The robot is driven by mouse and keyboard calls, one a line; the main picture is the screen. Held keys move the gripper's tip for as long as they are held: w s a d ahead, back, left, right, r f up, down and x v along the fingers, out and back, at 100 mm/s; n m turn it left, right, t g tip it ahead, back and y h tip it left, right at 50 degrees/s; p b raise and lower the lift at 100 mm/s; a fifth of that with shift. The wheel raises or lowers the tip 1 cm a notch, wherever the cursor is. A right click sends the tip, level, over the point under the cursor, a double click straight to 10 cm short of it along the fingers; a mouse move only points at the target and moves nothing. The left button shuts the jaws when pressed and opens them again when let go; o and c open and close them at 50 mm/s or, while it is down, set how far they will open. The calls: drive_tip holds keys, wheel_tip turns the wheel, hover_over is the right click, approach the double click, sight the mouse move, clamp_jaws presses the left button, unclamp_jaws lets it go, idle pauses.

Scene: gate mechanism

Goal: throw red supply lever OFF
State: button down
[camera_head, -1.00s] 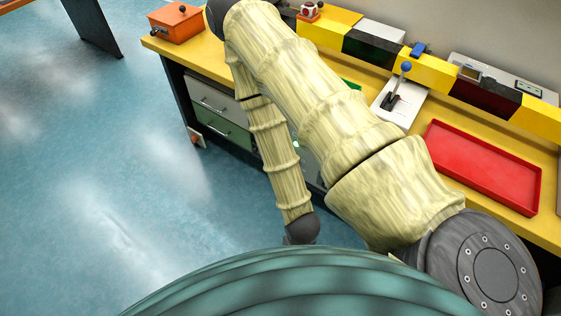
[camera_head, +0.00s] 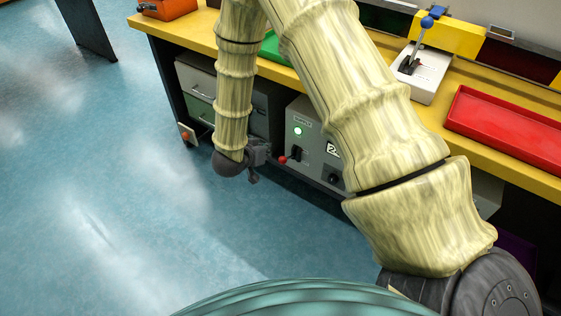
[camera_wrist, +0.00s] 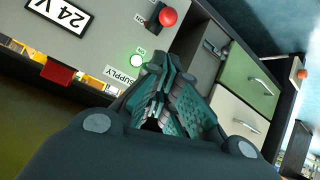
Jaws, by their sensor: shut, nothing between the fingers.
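The red supply lever (camera_head: 283,159) is a red ball on a short black arm, on the front of a grey panel under the bench. In the wrist view its red ball (camera_wrist: 168,17) and black base are at the top, beside a small label that seems to read ON. A green lamp (camera_head: 297,131) glows above the lever; it also shows in the wrist view (camera_wrist: 137,60) near the word SUPPLY. My gripper (camera_head: 258,163) is just left of the red ball, apparently apart from it. In the wrist view my gripper's fingers (camera_wrist: 163,72) are closed together, empty, pointing toward the panel.
The grey panel (camera_head: 310,115) also carries a 24 V sign (camera_wrist: 62,14) and a black knob (camera_head: 333,179). Drawers (camera_head: 200,108) stand left of it. Above, the yellow bench holds a red tray (camera_head: 505,128) and a blue-knobbed lever (camera_head: 427,22). Floor to the left is clear.

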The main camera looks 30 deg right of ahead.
drive_tip(key=shift+w+d+r+m+g+h+b, duration=0.25)
drive_tip(key=shift+w+r+m+g+h+b, duration=0.15)
drive_tip(key=shift+w+m+b, duration=0.2)
drive_tip(key=shift+w+d+r+m+g+h+b, duration=0.3)
drive_tip(key=shift+w+r+m+b, duration=0.1)
drive_tip(key=shift+w+m+b, duration=0.25)
drive_tip(key=shift+s, duration=0.1)
drive_tip(key=b, duration=0.3)
hover_over(288, 158)
drive_tip(key=w+a, duration=0.1)
drive_tip(key=a, duration=0.2)
wheel_tip(288, 158, down, 5)
drive_tip(key=shift+f, duration=0.1)
drive_tip(key=f, duration=0.3)
drive_tip(key=shift+s+b, duration=0.25)
drive_tip(key=shift+b, duration=0.1)
drive_tip(key=shift+s+a+f, duration=0.2)
drive_tip(key=shift+f, duration=0.3)
